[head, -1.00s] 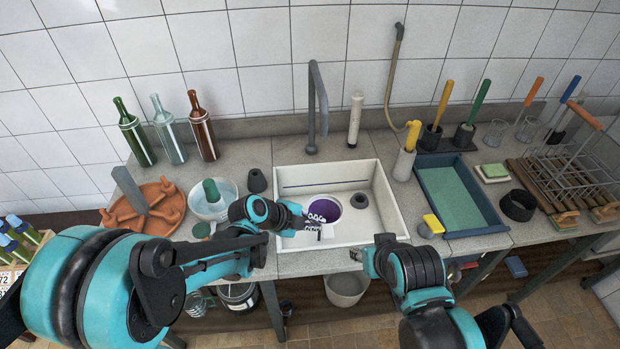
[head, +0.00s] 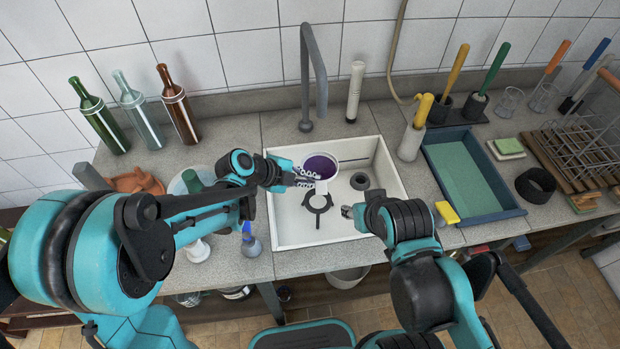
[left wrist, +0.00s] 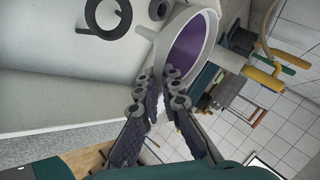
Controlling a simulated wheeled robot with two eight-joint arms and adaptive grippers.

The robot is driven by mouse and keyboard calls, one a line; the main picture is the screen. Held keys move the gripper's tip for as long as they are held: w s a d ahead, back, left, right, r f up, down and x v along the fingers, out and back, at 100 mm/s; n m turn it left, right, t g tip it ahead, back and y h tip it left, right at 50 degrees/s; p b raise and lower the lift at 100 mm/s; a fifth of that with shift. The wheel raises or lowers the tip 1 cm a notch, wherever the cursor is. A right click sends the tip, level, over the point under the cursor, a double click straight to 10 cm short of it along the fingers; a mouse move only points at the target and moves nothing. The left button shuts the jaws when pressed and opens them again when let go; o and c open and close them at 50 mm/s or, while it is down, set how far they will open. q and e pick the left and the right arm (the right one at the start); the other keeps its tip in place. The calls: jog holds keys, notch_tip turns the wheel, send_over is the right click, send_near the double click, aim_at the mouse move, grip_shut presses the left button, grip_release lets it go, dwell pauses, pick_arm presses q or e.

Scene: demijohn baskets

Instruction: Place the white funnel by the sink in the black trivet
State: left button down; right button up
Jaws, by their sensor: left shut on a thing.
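The white funnel (head: 320,167) has a purple inside and is held over the sink, its wide mouth turned up. My left gripper (head: 308,178) is shut on its near rim; the left wrist view shows the fingers (left wrist: 161,80) at the funnel's wall (left wrist: 190,48). The black trivet (head: 317,215), a ring with short arms, lies flat on the sink floor, just below the funnel in the head view. The trivet also shows in the left wrist view (left wrist: 108,34), apart from the funnel. My right gripper (head: 347,211) is over the sink's right front edge; its fingers are too small to read.
The white sink (head: 285,225) also holds a small dark ring (head: 360,181). The tap (head: 306,100) rises behind it. A soap bottle (head: 411,142) and a blue tray (head: 480,205) stand to the right. A blue spray bottle (head: 251,243) and a white object (head: 197,251) stand at left.

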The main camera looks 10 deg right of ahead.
pick_arm(q)
notch_tip(320, 180, down, 12)
jog(key=b, duration=1)
pick_arm(e)
jog(key=shift+f, duration=5.2)
pick_arm(q)
jog(key=shift+f+b, duration=0.5)
jog(key=shift+b, duration=0.15)
pick_arm(e)
jog(key=shift+f, duration=0.55)
